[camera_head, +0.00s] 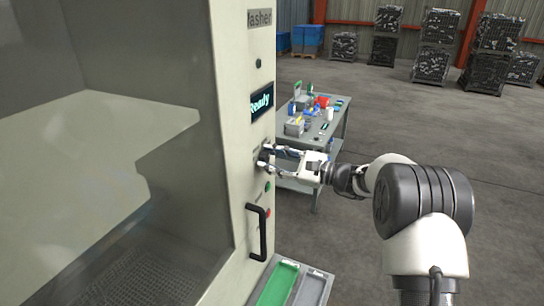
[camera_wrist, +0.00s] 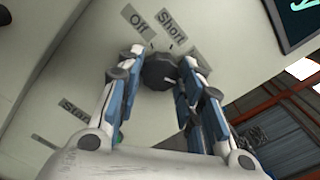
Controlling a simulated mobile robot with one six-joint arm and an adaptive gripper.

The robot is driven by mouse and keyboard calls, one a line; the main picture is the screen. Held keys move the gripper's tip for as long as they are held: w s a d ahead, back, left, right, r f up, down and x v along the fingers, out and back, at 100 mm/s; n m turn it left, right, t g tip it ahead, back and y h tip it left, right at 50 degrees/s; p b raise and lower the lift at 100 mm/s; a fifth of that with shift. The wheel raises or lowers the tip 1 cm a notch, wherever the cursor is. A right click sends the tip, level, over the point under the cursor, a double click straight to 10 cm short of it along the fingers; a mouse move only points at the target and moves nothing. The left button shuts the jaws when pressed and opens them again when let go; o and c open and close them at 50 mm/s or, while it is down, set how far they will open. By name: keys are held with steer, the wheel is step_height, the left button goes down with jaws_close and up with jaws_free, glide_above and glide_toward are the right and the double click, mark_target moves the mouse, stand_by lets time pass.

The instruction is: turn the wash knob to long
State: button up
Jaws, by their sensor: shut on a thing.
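The dark round wash knob (camera_wrist: 158,73) sits on the washer's pale front panel. My gripper (camera_wrist: 161,62) has a finger on each side of the knob and is shut on it. In the head view my gripper (camera_head: 267,155) reaches the panel from the right, below the display, and its fingers mostly hide the knob. In the wrist view an "Off" label (camera_wrist: 138,20) and a "Short" label (camera_wrist: 171,26) lie above the knob. A third label to the right is mostly hidden by the right finger.
The washer's "Ready" display (camera_head: 262,101) is above my gripper. A black door handle (camera_head: 257,232) and small green and red buttons are below it. A cluttered workbench (camera_head: 331,128) stands behind my gripper. Green and grey trays (camera_head: 277,284) lie at the bottom.

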steer(key=shift+m, duration=0.3)
steer(key=o, duration=1.1)
steer(key=shift+c, duration=0.2)
steer(key=shift+d, duration=0.1)
steer(key=v, duration=1.2)
